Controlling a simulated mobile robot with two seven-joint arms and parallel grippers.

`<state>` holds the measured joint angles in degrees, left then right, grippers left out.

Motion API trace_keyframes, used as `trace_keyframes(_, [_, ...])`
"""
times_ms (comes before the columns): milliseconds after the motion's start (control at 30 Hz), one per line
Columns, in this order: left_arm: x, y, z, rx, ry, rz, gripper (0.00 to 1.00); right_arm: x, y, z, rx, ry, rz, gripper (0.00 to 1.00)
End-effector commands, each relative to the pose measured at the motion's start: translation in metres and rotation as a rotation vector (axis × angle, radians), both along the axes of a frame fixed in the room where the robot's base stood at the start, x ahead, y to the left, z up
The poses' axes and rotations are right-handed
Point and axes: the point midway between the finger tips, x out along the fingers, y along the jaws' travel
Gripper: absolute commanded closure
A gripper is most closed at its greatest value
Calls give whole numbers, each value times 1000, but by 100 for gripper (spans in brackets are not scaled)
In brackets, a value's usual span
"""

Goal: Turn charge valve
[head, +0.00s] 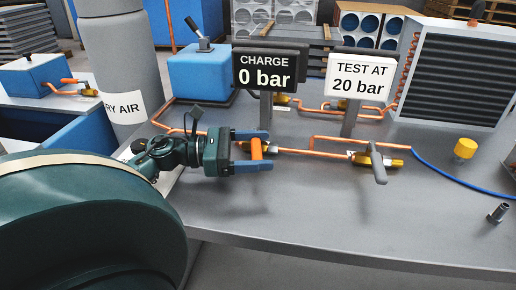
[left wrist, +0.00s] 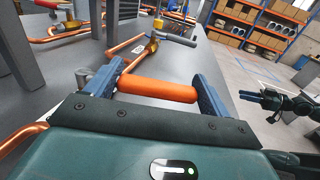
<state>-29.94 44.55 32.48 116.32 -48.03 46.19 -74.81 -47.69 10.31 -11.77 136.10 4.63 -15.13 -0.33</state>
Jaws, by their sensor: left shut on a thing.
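The charge valve has an orange bar handle (head: 256,149) on a brass body set in the copper line. My left gripper (head: 267,150) is shut on this handle, with one blue finger at each end of it. The handle shows close up in the left wrist view (left wrist: 158,90), lying crosswise between the fingers (left wrist: 152,92). The charge sign (head: 267,70) reads 0 bar. My right gripper (left wrist: 260,107) shows only in the left wrist view, at the right, away from the bench and empty, its fingers apart.
A second valve with a grey T-handle (head: 376,163) sits to the right on the line. The test sign (head: 358,82) reads 20 bar. A yellow cap (head: 465,148), a small metal fitting (head: 498,212) and a finned coil unit (head: 455,75) stand at the right. The front bench top is clear.

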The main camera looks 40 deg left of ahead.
Motion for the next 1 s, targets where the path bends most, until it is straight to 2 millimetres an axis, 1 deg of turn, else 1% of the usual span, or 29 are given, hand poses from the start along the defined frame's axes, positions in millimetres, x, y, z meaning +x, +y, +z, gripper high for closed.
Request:
trace_keyframes(200, [0,0,2,-6,-1,0,59,1,0,1,-1,-3,0,64])
trace_keyframes(233, [0,0,2,-6,-1,0,16,1,0,1,-1,-3,0,64])
trace_keyframes(433, [0,0,1,-4,-1,0,0,2,0,-1,-2,-1,0,64])
trace_keyframes(667, [0,0,2,-1,0,0,0,1,0,-3,-3,3,1,64])
trace_keyframes(767, [0,0,9,1,-2,-1,0,1,0,-1,-2,5,1,64])
trace_keyframes(867, [0,0,24,2,-3,-1,0,1,1,1,0,9,2,64])
trace_keyframes(1000, [0,0,53,2,-3,-1,0,3,3,2,2,20,6,64])
